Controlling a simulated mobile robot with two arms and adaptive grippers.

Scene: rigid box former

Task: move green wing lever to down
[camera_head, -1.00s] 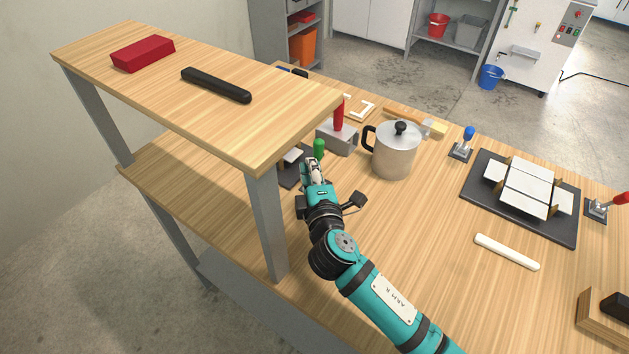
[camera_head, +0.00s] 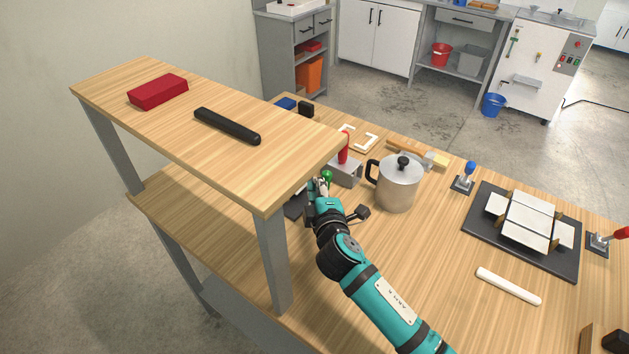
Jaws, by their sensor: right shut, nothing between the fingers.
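The green wing lever (camera_head: 327,176) shows as a small green knob just right of the raised shelf's near corner. Its lower part is hidden behind my right gripper. My right gripper (camera_head: 321,184) is shut and empty, with its fingertips at the green knob. I cannot tell whether they touch it or whether the lever is tilted. A dark base plate (camera_head: 296,207) shows in part to the left of the gripper, and the shelf hides the rest. My left gripper is not in view.
The raised shelf (camera_head: 215,118) and its post (camera_head: 273,262) stand close left of my right arm. A grey block with a red handle (camera_head: 343,150) and a metal pot (camera_head: 398,185) stand close right. A black-based panel former (camera_head: 525,225) lies further right.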

